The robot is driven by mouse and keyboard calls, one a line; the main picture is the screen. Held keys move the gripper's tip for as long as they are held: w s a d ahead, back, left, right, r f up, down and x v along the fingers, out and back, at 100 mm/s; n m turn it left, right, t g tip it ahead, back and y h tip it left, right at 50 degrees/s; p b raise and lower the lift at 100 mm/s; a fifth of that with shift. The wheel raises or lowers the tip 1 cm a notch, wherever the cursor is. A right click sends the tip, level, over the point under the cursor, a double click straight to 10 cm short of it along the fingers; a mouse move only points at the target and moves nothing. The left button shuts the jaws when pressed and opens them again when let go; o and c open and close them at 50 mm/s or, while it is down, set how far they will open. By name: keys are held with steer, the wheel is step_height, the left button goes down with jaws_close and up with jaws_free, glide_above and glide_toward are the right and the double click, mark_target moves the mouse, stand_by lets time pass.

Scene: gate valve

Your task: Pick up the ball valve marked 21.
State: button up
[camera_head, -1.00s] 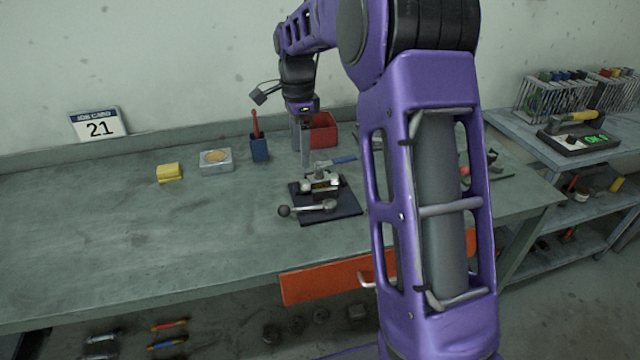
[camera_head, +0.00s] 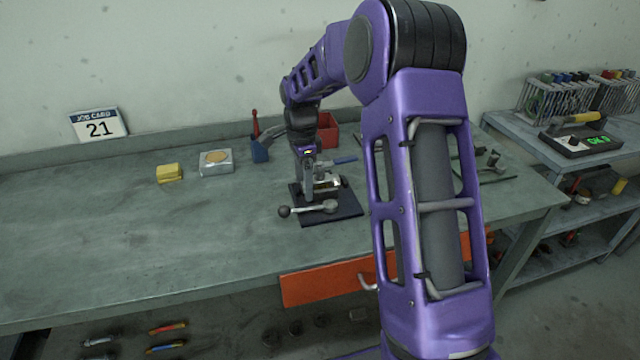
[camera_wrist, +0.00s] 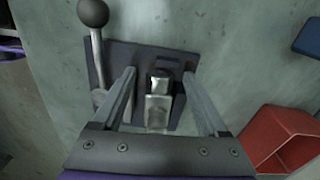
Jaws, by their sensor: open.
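My gripper (camera_head: 308,192) is low over the mat and partly hides the valve. In the wrist view, my open gripper (camera_wrist: 157,74) has one finger on each side of a pale metal body (camera_wrist: 157,98), with gaps showing. I cannot tell whether it touches the metal. No marking on the valve is readable. A job card (camera_head: 99,126) reading 21 leans against the wall.
A bar with a dark ball knob (camera_head: 284,211) lies at the mat's front; the knob (camera_wrist: 93,12) shows in the wrist view. A red bin (camera_head: 325,130) and blue cup (camera_head: 259,152) stand behind. A yellow block (camera_head: 169,173) and grey box (camera_head: 216,162) are left. The bench's left is clear.

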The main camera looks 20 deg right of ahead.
jaws_close()
steer(key=shift+r, duration=0.15)
stand_by(1.1)
